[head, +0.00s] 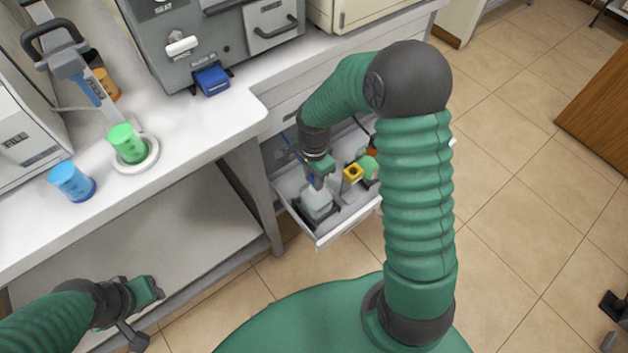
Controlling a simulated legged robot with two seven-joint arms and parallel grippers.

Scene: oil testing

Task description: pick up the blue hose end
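My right gripper (319,178) points down into the open drawer (330,238) below the counter. A small blue piece (311,178) shows right at its fingers and may be the blue hose end; I cannot tell if it is gripped or only touching. A thin blue line (285,138) shows behind the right wrist, possibly part of the hose. The fingers are small and partly hidden, so their opening is unclear. My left gripper (143,312) is at the lower left, away from the drawer; nothing shows in it.
The drawer also holds a whitish block (316,201), a yellow piece (353,173) and a green piece (370,167). On the white counter (205,130) stand a blue cup (72,182), a green cup (127,144) and a grey machine (215,45).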

